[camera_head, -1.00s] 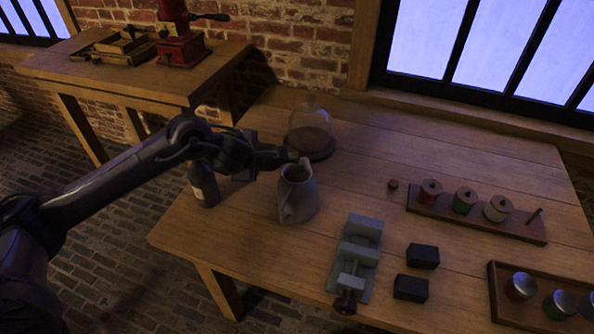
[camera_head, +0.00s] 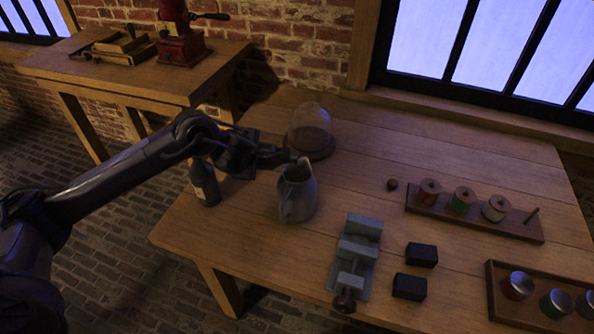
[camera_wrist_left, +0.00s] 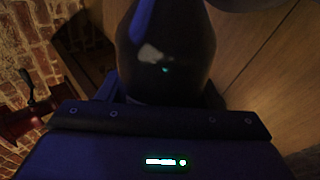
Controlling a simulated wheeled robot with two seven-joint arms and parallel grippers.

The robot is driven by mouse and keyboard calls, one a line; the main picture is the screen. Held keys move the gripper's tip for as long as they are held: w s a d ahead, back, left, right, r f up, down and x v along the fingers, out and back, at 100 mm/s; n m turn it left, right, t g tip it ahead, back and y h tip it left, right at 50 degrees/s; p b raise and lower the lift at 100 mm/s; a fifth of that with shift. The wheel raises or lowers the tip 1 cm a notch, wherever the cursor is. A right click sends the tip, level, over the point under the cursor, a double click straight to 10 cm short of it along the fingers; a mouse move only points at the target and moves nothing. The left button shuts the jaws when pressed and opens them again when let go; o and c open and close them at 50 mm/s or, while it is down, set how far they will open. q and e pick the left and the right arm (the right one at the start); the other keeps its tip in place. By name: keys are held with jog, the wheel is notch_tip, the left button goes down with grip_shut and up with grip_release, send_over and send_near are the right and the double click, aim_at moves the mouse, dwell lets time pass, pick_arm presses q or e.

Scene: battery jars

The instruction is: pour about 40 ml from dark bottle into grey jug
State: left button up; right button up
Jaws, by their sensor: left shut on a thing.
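The grey jug (camera_head: 298,198) stands upright on the table in the head view, its open mouth facing up. My left gripper (camera_head: 262,156) is just left of the jug's mouth, above the table. It is shut on a dark glossy bottle (camera_wrist_left: 166,50), which fills the middle of the left wrist view. In the head view the held bottle merges with the dark gripper, so its exact tilt and any stream are unclear. Another dark bottle (camera_head: 204,185) with a label stands upright under my left arm. My right gripper is not in view.
A glass dome (camera_head: 311,130) stands behind the jug. A grey vice-like device (camera_head: 356,258) and two black blocks (camera_head: 422,255) are to the right front. A rack with several spools (camera_head: 463,200) and a tray of jars (camera_head: 494,290) lie farther right.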

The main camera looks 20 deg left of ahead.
pick_arm(q)
jog(key=shift+a+r+y+p, duration=0.1)
jog(key=shift+r+y+p, duration=0.3)
jog(key=shift+r+p, duration=0.25)
dwell(0.6)
jog(key=shift+s+a+f+m, duration=0.1)
jog(key=shift+a+m, duration=0.15)
jog(key=shift+m, duration=0.05)
jog(key=shift+s+a, duration=0.1)
jog(key=shift+a, duration=0.25)
jog(key=shift+a, duration=0.2)
jog(key=shift+a, duration=0.15)
dwell(0.4)
